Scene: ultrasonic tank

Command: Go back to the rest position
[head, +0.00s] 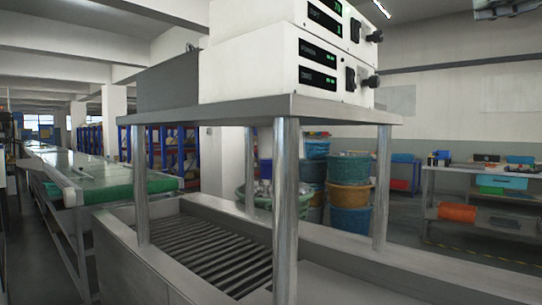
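Neither of my grippers shows in the head view, and no part of my arms can be seen. The ultrasonic tank (128,243) stands close in front of me, a long metal trough with a slatted grey rack (215,252) inside. A metal shelf (262,108) on round posts stands over the tank. White control units (240,75) with green digital displays and black knobs are stacked on this shelf. A grey box (168,82) sits behind them on the left.
A conveyor table (100,168) with a green belt end runs back on the left. Stacked blue and orange baskets (349,195) stand behind the tank. A workbench (480,172) with coloured bins is at the right.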

